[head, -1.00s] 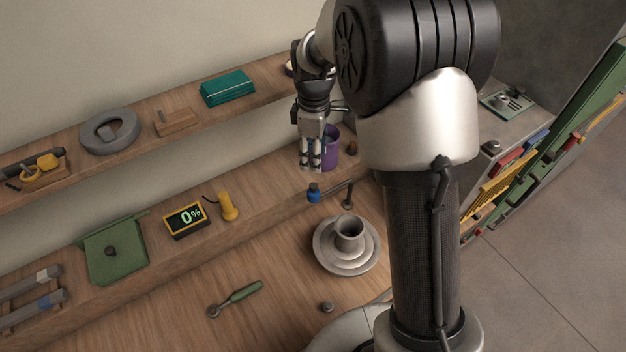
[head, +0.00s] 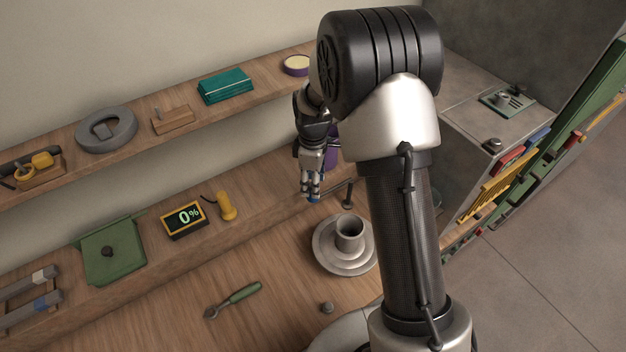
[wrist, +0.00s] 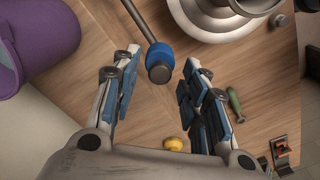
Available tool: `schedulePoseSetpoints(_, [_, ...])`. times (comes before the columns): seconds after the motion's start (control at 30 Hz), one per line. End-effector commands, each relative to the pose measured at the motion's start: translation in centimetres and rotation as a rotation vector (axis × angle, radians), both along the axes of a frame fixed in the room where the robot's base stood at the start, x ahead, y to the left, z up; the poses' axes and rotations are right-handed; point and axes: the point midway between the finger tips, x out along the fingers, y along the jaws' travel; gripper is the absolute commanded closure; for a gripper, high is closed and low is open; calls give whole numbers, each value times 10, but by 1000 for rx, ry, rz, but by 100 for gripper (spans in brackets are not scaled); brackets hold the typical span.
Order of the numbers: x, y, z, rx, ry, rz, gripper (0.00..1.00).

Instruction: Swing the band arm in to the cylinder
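The band arm (head: 333,191) is a thin dark rod on an upright post, with a blue-collared knob at its free end. In the wrist view the blue collar (wrist: 160,52) and dark end cap lie between my finger pads, with visible gaps either side. My gripper (head: 312,190) is open over the knob and mostly covers it in the head view; the wrist view also shows the gripper (wrist: 160,75) open. The grey hollow cylinder (head: 349,231) stands upright on a stepped round wheel, to the right of and nearer than the knob. The rod's end points away from it.
A purple container (wrist: 38,40) stands close beside my gripper. A display reading 0% (head: 184,220), a yellow tool (head: 227,207) and a green-handled tool (head: 233,299) lie to the left. A shelf (head: 140,145) runs behind. The bench between display and wheel is mostly clear.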

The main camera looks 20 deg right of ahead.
Motion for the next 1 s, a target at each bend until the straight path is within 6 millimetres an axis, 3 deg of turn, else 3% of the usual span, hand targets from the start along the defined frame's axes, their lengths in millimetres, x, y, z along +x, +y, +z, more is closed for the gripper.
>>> schedulePoseSetpoints(0.57, [0, 0, 0, 0, 0, 0, 99])
schedulePoseSetpoints(1.0, [0, 0, 0, 0, 0, 1, 100])
